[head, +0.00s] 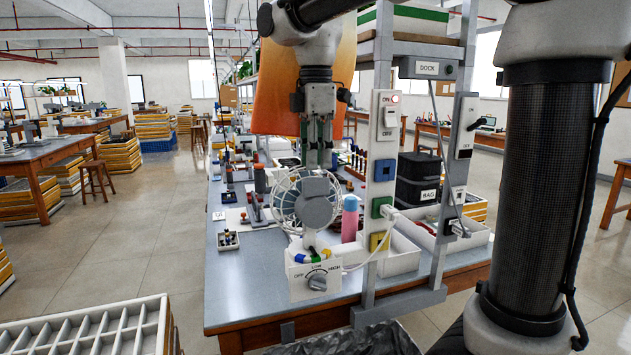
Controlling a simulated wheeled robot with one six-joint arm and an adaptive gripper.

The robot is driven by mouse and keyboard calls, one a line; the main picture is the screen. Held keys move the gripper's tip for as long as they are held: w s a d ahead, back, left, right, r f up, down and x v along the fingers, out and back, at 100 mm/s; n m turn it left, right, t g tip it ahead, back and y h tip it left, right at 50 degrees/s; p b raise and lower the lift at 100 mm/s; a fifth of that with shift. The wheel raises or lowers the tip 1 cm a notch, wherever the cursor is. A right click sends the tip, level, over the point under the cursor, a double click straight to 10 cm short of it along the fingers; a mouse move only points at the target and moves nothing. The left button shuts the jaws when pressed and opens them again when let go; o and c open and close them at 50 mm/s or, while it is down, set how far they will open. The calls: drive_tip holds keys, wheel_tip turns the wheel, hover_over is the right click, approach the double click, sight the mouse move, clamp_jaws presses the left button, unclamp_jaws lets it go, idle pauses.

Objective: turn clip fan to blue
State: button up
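The white clip fan (284,207) stands at the table's front edge, with a round wire cage and a grey hub (314,203). Its white base (300,285) carries a grey knob (317,281) marked OFF, LOW and HIGH. Small blue (299,258), yellow and green marks sit on top of the base around the fan's neck. My gripper (319,165) points down just above the fan's hub, its fingertips near the top of the hub. I cannot tell whether they touch it, or how far the fingers are apart.
A white post (384,140) right of the fan bears an ON switch with a red light and blue, green and yellow squares. A pink bottle (350,219) stands close behind the fan. A black bag box (418,180) and white bins are further right. A white cord runs right from the fan.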

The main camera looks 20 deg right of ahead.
sight(316, 181)
wheel_tip(316, 181, down, 6)
drive_tip(key=shift+r, duration=0.2)
clamp_jaws()
